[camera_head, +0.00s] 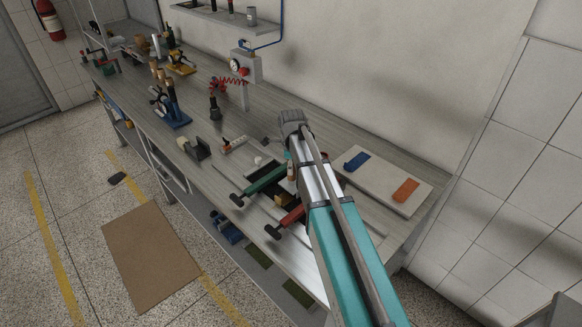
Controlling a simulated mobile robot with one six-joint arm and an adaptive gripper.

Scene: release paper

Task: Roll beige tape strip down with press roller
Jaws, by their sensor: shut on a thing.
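My arm reaches from the lower right over the bench, and its grey wrist end (293,122) is above the work area. My gripper is hidden behind the arm, and so is whatever it holds. A small brown piece (291,172) shows at the arm's left edge; I cannot tell if it is part of the press roller. Below it are a green-bodied clamp (265,180) and a red-bodied clamp (291,215), with dark and pale pieces between them. I cannot make out the beige tape strip for certain.
A pale board (418,183) with a blue block (356,161) and an orange block (405,190) lies right of the arm. A grey holder (200,149) and a small pale tool (233,144) are to the left. A gauge box (245,66) with red coiled hose stands at the wall.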

